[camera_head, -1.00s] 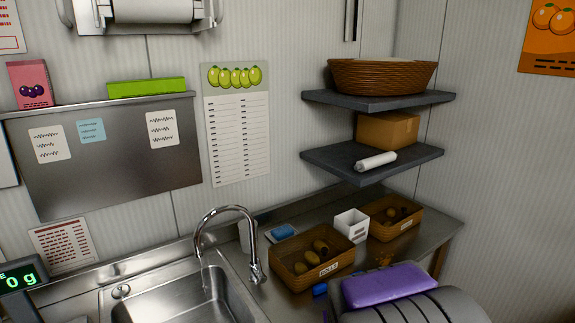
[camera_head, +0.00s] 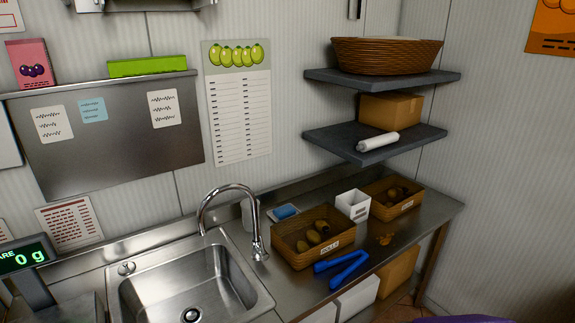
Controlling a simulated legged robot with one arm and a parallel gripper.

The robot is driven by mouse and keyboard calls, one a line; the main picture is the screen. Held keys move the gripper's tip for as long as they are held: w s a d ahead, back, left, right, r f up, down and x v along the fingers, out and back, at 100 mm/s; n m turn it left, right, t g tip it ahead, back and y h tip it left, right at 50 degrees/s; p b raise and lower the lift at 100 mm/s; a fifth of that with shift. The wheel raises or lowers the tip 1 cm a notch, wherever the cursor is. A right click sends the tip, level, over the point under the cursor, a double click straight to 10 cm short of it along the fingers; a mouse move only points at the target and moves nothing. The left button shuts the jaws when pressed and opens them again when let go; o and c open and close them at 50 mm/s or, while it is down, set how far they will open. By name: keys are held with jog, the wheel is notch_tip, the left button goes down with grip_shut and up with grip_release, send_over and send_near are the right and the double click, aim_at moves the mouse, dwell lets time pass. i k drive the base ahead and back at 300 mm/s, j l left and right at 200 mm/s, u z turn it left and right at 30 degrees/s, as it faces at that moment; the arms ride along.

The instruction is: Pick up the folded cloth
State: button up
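A small flat blue item (camera_head: 286,211) lies at the back of the steel counter, behind a wicker basket of brown produce. It is the only thing here that looks like a folded cloth, but it is too small to tell it from a sponge. The basket hides part of the area in front of it. My gripper does not show; only a purple part of what looks like my own body shows at the bottom edge, right of centre.
The wicker basket (camera_head: 280,246), a white container (camera_head: 353,205) and a second basket (camera_head: 371,200) stand on the counter (camera_head: 400,237). Blue tongs (camera_head: 343,268) lie at the front. A sink with a curved tap (camera_head: 258,235) is left. Shelves (camera_head: 400,140) overhang the right side.

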aim_at(286, 211)
jog(key=i+l+u, duration=0.1)
jog(key=u, duration=0.3)
jog(key=i+l+u, duration=0.1)
jog(key=u, duration=0.25)
jog(key=i+l+u, duration=0.1)
jog(key=u, duration=0.3)
jog(key=i+l+u, duration=0.1)
jog(key=l, duration=0.3)
jog(key=i+l+u, duration=0.1)
jog(key=l, duration=0.35)
jog(key=i+l+u, duration=0.1)
jog(key=i+l, duration=0.15)
jog(key=l, duration=0.2)
jog(key=i+l+u, duration=0.1)
jog(key=l, duration=0.35)
jog(key=i+l+u, duration=0.1)
jog(key=l, duration=0.35)
